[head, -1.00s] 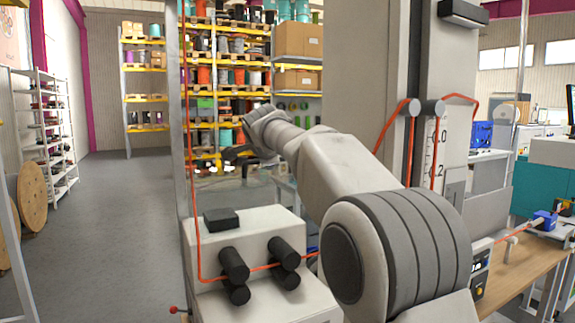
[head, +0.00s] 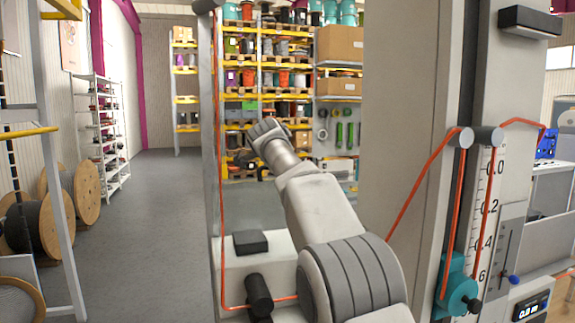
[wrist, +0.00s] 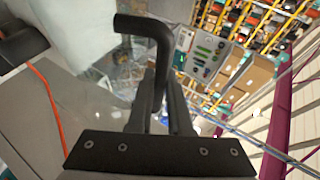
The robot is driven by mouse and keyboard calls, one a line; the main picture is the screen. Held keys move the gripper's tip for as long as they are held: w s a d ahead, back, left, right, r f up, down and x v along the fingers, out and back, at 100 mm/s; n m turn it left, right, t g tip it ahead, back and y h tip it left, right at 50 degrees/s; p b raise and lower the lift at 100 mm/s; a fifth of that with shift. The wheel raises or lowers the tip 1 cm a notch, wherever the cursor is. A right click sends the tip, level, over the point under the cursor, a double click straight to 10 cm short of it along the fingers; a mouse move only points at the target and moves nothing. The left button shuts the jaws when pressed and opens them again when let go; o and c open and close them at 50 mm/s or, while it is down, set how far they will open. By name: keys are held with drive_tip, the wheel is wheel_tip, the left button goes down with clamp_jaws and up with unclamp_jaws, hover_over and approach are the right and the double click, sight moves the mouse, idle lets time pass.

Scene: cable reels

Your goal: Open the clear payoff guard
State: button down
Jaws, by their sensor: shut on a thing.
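My gripper (wrist: 160,105) is shut on a black bent handle (wrist: 143,24) in the wrist view. The handle rises from between the fingers and hooks left at its top. A see-through grey pane, which looks like the clear payoff guard (wrist: 85,115), lies behind and left of the fingers. Its outline is faint, and how far it stands open cannot be told. In the head view my gripper (head: 252,165) is small and dark at the end of my outstretched arm, in front of the far shelves. The handle is too small to make out there.
An orange cable (head: 222,190) runs down a post left of my arm and past black rollers (head: 258,292) on a pale machine housing. A tall grey column (head: 410,120) stands close on the right. Wooden reels (head: 85,190) stand at left, beside open grey floor (head: 160,220).

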drive_tip(key=shift+w+f, duration=0.15)
drive_tip(key=c, duration=1.1)
unclamp_jaws()
drive_tip(key=b+v, duration=0.6)
drive_tip(key=v, duration=1.1)
drive_tip(key=shift+b, duration=0.3)
